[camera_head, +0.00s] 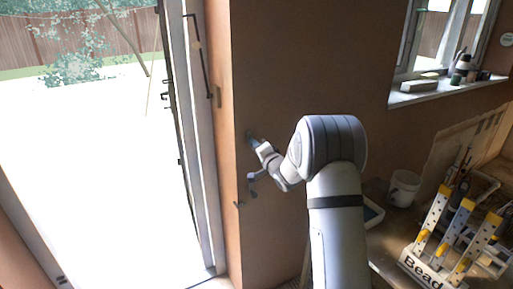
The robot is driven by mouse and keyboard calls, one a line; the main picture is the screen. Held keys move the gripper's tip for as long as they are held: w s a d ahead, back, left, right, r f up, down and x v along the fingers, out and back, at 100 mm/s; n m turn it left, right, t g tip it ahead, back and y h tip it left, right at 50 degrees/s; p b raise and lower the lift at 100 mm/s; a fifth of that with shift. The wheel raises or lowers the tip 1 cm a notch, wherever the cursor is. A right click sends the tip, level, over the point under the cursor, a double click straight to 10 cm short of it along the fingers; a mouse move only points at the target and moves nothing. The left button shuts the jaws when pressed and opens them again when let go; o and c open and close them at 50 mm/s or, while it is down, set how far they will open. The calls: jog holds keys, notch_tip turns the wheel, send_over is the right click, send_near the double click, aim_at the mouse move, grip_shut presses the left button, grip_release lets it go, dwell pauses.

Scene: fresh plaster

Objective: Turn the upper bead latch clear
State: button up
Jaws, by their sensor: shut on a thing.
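My gripper (253,141) reaches from the right to the plaster wall beside the open doorway. It is small in the picture and is shut on a small grey-green piece at the wall, which looks like the upper bead latch (249,134). The jaws hide part of the latch, so I cannot tell how far it is turned. A small dark fitting (239,204) sits lower on the wall near the corner; it may be another latch.
The open door frame (197,130) stands left of my arm. A window sill (433,92) with small items is at upper right. A white bucket (403,188) and a rack marked "Bead" (428,269) with yellow-and-white pieces stand at lower right.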

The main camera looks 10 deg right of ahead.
jog(key=shift+m, duration=0.8)
jog(key=o, duration=1)
jog(key=b+v, duration=0.1)
jog(key=v, duration=0.6)
jog(key=shift+s+d, duration=0.15)
jog(key=shift+s, duration=0.2)
